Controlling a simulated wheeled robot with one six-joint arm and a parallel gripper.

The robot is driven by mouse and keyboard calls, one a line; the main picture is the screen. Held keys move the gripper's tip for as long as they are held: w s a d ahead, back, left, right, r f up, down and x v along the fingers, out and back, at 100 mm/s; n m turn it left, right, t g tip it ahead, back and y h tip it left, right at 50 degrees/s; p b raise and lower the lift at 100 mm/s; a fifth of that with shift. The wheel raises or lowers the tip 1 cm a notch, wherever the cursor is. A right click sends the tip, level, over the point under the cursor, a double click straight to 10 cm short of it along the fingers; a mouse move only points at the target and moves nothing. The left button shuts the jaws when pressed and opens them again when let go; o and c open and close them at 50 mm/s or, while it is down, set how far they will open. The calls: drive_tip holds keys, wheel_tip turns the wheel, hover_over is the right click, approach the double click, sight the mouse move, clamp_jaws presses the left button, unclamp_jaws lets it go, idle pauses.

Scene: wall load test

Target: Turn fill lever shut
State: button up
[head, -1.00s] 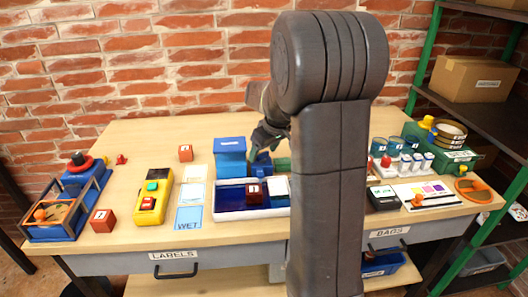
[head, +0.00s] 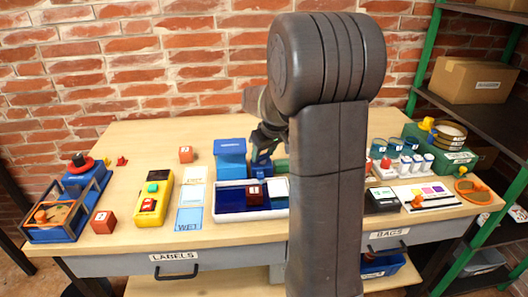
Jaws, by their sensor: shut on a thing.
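My gripper (head: 264,143) is at the middle back of the table, partly behind my own arm. It is shut at the top of a small blue fixture (head: 262,166), just right of a larger blue box (head: 230,160). The fill lever cannot be made out apart from the dark fingers, which cover the spot they grip. The lever's angle cannot be told.
A white-rimmed tray (head: 250,213) with a dark red block stands in front of the fixture. A yellow button box (head: 154,203) and blue-framed unit (head: 66,210) are at left. Small bottles and a green unit (head: 452,150) are at right. The back left tabletop is clear.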

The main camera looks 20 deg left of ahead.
drive_tip(key=m+t, duration=0.1)
drive_tip(key=m, duration=0.2)
drive_tip(key=shift+s+a+m+h+p, duration=0.1)
drive_tip(key=shift+m+h+p, duration=0.2)
drive_tip(key=shift+m+t+h, duration=0.4)
drive_tip(key=shift+m, duration=0.7)
drive_tip(key=o, duration=1)
